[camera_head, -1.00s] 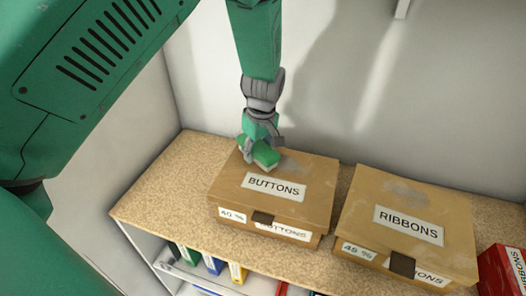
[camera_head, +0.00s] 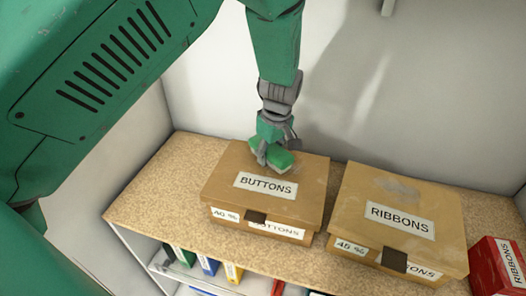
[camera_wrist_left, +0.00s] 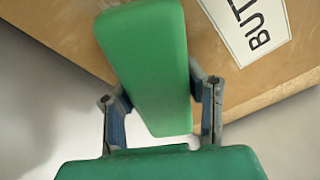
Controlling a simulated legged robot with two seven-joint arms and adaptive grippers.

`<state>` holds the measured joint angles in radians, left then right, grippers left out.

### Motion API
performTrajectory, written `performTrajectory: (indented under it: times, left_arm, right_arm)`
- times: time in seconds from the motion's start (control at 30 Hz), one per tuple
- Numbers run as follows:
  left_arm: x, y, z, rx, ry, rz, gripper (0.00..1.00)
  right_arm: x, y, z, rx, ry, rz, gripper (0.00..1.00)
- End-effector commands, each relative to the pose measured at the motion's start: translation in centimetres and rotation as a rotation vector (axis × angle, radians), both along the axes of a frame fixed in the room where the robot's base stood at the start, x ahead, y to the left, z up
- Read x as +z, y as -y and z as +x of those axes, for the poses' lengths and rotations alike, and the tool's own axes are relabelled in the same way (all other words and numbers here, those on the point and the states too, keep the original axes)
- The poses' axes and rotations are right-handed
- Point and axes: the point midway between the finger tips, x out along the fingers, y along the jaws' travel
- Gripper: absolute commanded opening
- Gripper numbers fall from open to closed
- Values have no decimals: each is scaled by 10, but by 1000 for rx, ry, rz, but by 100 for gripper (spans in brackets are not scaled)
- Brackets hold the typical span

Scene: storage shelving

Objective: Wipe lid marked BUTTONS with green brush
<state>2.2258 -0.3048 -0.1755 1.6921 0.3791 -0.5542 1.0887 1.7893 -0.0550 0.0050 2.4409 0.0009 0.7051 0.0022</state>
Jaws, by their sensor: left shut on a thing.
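The cardboard box marked BUTTONS (camera_head: 222,180) stands shut on the shelf top, with its white label on the lid. My left gripper (camera_head: 275,152) is above the back part of this lid, shut on the green brush (camera_head: 284,160). The brush is behind the label and at or just above the lid; I cannot tell whether it touches. In the left wrist view the brush (camera_wrist_left: 148,65) sits between the two fingers, with part of the BUTTONS label (camera_wrist_left: 250,28) beside it. A faint grey smear shows on the lid right of the brush. My right gripper is not in view.
A similar box marked RIBBONS (camera_head: 360,210), with a grey patch on its lid, stands close on the right. A red RIBBONS box (camera_head: 488,268) is at the far right. The speckled shelf top (camera_head: 160,195) is clear on the left. A wall rises behind.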

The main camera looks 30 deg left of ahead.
Motion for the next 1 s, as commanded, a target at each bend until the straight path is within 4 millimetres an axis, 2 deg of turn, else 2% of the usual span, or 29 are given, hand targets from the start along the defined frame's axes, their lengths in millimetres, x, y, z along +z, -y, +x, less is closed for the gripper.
performTrajectory:
  times: [0.2,0.5,0.83,1.0]
  left_arm:
    - [1,19,5,-2,0,-1,14]
    - [1,27,8,0,0,-5,14]
    - [-1,57,15,-4,0,0,14]
    - [-4,63,16,-3,0,3,14]
  right_arm:
    - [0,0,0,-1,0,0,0]
    - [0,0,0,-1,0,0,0]
    - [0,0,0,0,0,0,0]
    - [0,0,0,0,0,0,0]
